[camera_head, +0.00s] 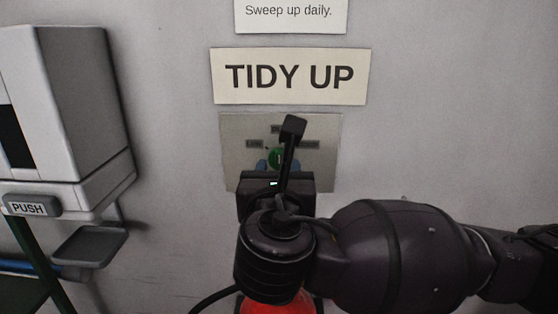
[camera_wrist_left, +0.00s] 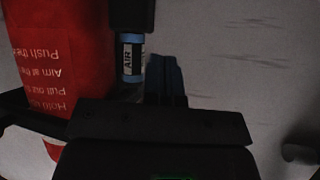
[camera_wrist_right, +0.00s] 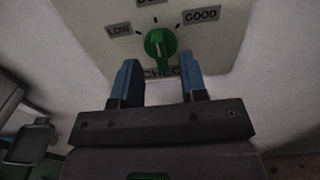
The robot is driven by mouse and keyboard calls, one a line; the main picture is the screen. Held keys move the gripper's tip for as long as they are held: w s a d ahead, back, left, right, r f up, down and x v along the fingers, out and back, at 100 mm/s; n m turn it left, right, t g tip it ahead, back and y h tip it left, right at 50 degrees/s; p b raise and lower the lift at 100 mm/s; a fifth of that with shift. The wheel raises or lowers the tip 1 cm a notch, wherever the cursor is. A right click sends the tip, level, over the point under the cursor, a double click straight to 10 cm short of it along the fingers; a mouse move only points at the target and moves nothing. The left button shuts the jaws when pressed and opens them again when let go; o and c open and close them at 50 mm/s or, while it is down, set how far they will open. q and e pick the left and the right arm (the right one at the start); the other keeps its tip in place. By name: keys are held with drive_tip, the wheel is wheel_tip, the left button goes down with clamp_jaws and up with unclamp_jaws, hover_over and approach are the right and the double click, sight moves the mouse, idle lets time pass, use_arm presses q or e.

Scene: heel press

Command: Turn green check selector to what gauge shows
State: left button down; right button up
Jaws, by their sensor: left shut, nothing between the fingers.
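The green check selector (camera_wrist_right: 160,43) is a round knob on a pale plate (camera_wrist_right: 95,50) with LOW (camera_wrist_right: 118,30) at left, GOOD (camera_wrist_right: 201,15) at right and a cut-off label at the top. Its white mark points roughly up. In the head view the selector (camera_head: 274,157) is partly hidden by my right gripper (camera_head: 276,167). My left gripper (camera_wrist_left: 167,62) is shut and empty beside a red extinguisher. No gauge shows in these views.
A white dispenser (camera_head: 65,110) marked PUSH and a small grey tray (camera_head: 90,246) are at the left. A TIDY UP sign (camera_head: 290,76) hangs above the plate.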

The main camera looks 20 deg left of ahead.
sight(279, 163)
drive_tip(key=shift+x, duration=1.3)
clamp_jaws()
